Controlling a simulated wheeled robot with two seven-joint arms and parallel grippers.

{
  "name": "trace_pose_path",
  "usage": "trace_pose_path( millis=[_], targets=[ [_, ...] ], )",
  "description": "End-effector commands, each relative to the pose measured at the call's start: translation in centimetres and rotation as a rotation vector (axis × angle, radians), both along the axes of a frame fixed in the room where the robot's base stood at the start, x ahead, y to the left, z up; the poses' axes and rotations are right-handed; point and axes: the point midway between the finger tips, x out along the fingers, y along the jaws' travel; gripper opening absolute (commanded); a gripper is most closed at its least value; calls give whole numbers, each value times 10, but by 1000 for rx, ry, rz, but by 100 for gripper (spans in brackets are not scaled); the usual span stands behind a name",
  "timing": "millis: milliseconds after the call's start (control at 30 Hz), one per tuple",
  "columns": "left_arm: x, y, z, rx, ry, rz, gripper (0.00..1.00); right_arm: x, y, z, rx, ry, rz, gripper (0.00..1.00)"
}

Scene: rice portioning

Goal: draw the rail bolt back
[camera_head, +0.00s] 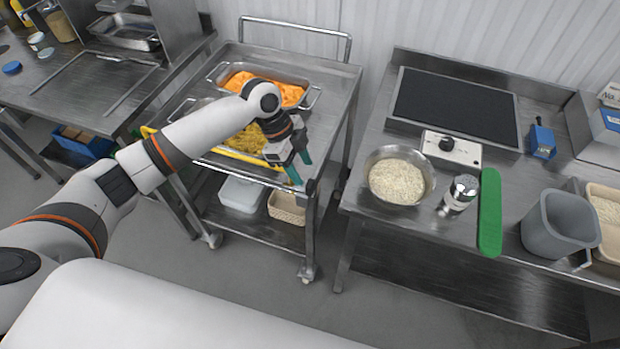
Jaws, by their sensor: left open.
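My left gripper (299,170) is open, its two teal fingers pointing down at the front right corner of the steel cart (342,82). A small metal fitting (309,186) sits at that corner, right beside the fingertips; it may be the rail bolt, but it is too small and partly covered to tell its position. I cannot tell whether the fingers touch it. A yellow rail (245,157) runs along the cart's front edge, partly hidden by my left arm. My right gripper is not in view.
The cart carries trays of orange (293,94) and yellow food. A floor gap separates cart and table.

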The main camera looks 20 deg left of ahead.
Motion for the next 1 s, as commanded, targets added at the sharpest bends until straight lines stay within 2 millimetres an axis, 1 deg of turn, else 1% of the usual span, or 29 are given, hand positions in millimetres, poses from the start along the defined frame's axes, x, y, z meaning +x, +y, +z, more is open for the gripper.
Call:
trace_pose_path(
  millis=[33,200,333,500,733,767,1000],
  targets=[
    [-1,-5,-8,-1,6,-1,49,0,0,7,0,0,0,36],
    [-2,-16,-36,-1,3,0,49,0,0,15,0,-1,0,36],
    [-1,-22,-50,0,2,1,49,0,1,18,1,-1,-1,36],
    [-1,-24,-58,0,-1,0,49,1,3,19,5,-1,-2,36],
    [-1,-24,-59,0,-1,0,49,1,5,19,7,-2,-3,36],
    [-1,-24,-59,0,-1,0,46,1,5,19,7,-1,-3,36],
    [-1,-24,-59,0,-1,0,7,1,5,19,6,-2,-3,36]
  ],
)
